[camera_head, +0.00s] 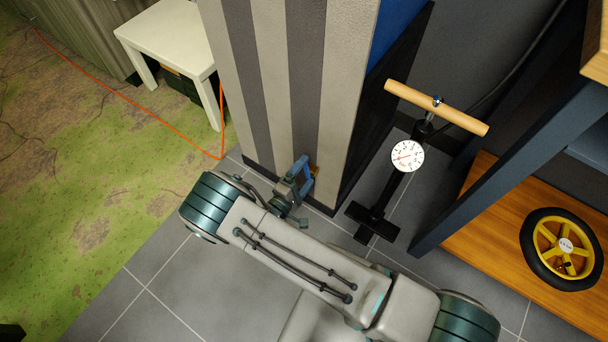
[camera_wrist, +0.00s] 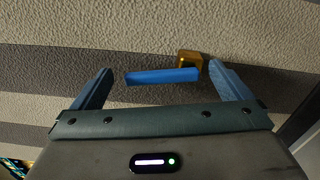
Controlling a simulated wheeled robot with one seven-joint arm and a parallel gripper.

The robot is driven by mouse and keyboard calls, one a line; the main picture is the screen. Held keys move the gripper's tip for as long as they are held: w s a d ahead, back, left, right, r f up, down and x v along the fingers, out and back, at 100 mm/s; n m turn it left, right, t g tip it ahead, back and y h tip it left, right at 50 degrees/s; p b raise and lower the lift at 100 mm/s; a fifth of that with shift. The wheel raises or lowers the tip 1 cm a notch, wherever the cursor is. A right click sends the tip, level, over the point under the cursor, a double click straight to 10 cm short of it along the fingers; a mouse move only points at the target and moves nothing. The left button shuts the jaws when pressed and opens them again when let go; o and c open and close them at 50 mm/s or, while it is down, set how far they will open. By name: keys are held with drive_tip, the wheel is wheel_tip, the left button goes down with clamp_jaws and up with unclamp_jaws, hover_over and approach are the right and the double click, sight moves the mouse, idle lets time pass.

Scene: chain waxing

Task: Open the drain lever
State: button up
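The drain lever (camera_wrist: 160,77) is a flat blue handle on a brass valve body (camera_wrist: 190,60) at the striped wall. In the wrist view it lies crosswise between the two fingers of my gripper (camera_wrist: 162,70). The fingers are open, with a gap between the lever's left end and the left finger; the right end lies close to the right finger, and I cannot tell if they touch. In the head view my gripper (camera_head: 296,180) is low at the foot of the striped pillar, with a bit of the brass valve (camera_head: 313,171) beside it. The lever is hard to tell apart from the fingers there.
The striped pillar (camera_head: 305,80) stands right behind the valve. A floor pump (camera_head: 408,156) with a wooden handle stands to the right. Further right is a shelf (camera_head: 480,205) with a yellow wheel (camera_head: 562,248). A white table (camera_head: 170,35) and an orange cable (camera_head: 130,110) are at left.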

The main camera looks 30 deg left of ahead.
drive_tip(key=shift+s, duration=0.1)
drive_tip(key=s+a+p, duration=0.2)
drive_tip(key=s, duration=1.1)
drive_tip(key=shift+s, duration=0.3)
